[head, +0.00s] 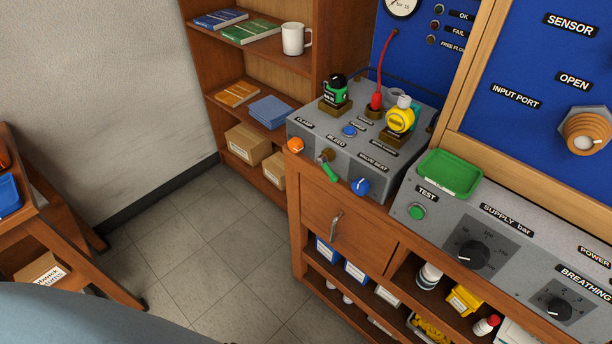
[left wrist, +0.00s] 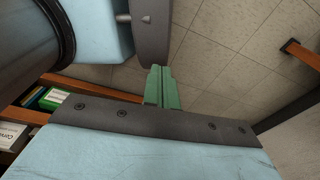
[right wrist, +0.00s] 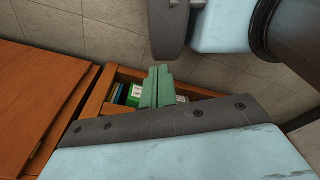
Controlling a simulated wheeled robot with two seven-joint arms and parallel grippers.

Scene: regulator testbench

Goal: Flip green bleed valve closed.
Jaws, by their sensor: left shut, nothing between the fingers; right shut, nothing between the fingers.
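The green bleed valve lever (head: 330,172) is on the front face of a grey metal box (head: 300,132) in the head view. It hangs from a brass fitting and slants down to the right. An orange knob (head: 295,145) is to its left and a blue knob (head: 360,186) to its right. Neither gripper shows in the head view. My left gripper (left wrist: 160,86) has its green fingers together, empty, over the tiled floor. My right gripper (right wrist: 158,86) is also shut and empty, with an open drawer or shelf of boxes behind it. The valve is in neither wrist view.
On top of the box stand a green-black fitting (head: 335,90), a red hose plug (head: 376,101) and a yellow regulator (head: 400,116). A green tray (head: 449,173) sits on the control console at right. A bookshelf (head: 262,85) is behind.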

